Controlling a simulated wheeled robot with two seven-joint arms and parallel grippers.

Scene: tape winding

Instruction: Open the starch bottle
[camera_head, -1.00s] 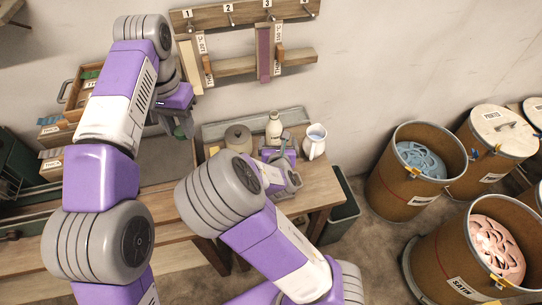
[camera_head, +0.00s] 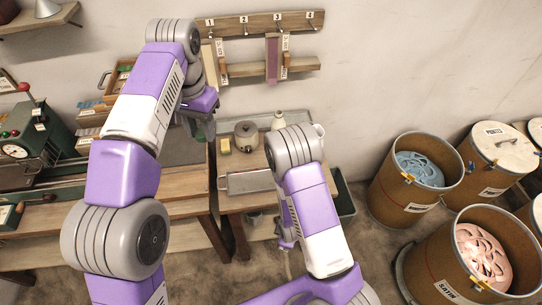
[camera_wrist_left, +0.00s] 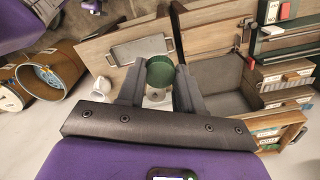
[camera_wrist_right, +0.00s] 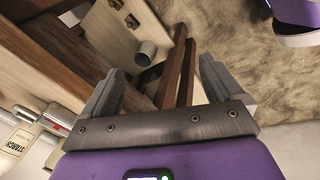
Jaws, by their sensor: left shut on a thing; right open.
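The starch bottle (camera_head: 279,117) is pale and stands at the back of the small table, partly hidden behind my right arm. In the right wrist view its STARCH label (camera_wrist_right: 17,141) shows at the lower left, outside the fingers. I cannot tell whether its cap is on. My right gripper (camera_wrist_right: 158,85) is open with nothing between its fingers, low in front of the table. My left gripper (camera_wrist_left: 160,85) is shut on a green cylinder (camera_wrist_left: 160,71), above the left part of the table and apart from the bottle.
A grey tray (camera_head: 247,182) lies at the front of the small table. A white mug (camera_wrist_left: 102,88) is near the bottle. Drums (camera_head: 412,175) stand on the right. Table legs (camera_wrist_right: 178,70) are close to my right gripper.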

